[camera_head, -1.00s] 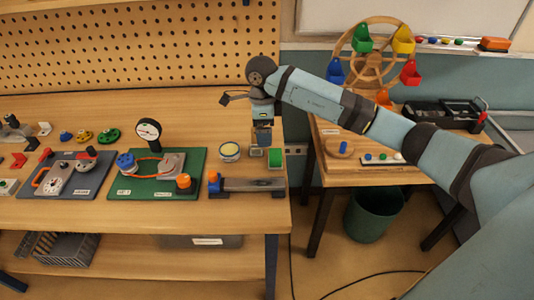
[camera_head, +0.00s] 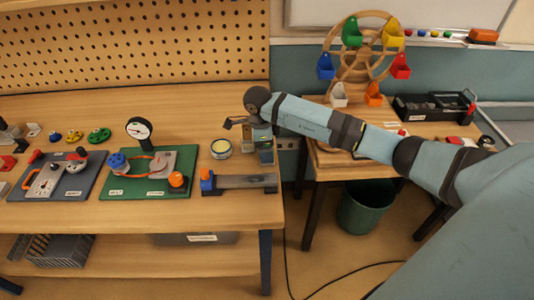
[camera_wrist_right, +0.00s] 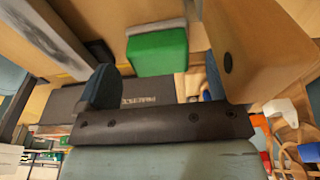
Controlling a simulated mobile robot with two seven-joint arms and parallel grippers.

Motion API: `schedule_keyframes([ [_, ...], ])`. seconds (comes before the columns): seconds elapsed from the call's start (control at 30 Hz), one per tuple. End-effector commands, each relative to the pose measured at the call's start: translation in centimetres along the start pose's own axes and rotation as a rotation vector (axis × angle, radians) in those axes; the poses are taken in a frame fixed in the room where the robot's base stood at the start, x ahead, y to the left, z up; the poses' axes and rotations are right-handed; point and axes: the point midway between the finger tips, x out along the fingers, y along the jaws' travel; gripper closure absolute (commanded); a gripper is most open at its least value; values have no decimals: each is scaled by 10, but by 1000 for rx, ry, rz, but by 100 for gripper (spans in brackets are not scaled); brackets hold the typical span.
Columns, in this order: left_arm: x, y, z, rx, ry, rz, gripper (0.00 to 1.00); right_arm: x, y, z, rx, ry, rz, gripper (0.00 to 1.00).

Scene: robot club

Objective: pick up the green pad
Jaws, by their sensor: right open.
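The green pad (camera_wrist_right: 157,52) shows in the right wrist view as a green block at the top centre, against a grey bar. My right gripper (camera_wrist_right: 158,88) is open and empty. Its fingers point toward the pad, which lies beyond the fingertips and roughly between them. In the head view my right gripper (camera_head: 265,151) hangs at the right end of the workbench and hides the pad there. I cannot tell the exact gap to the pad. My left gripper is not in view.
A grey bar fixture with a blue and orange end (camera_head: 240,182) lies in front of the gripper. A yellow-topped round tin (camera_head: 221,148) stands just left. A green gauge board (camera_head: 125,186) is farther left. A side table with a colourful wheel (camera_head: 365,62) stands right.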

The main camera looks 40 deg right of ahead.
Motion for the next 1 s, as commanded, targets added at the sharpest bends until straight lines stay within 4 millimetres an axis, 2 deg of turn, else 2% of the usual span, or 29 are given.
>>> schedule_keyframes([
  [0.1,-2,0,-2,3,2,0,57,17,2,-1,0,0,2,6],
  [0.2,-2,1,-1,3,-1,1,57,25,2,-1,1,-1,1,6],
  [0.43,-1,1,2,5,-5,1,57,27,1,-1,0,-1,-1,6],
  [0.47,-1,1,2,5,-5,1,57,27,1,-1,0,-1,-1,9],
  [0.6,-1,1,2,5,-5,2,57,27,1,-1,0,-1,-1,41],
  [0.7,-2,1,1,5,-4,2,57,27,1,-1,0,-1,-1,60],
  [1.0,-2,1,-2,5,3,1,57,27,2,-1,0,0,0,60],
])
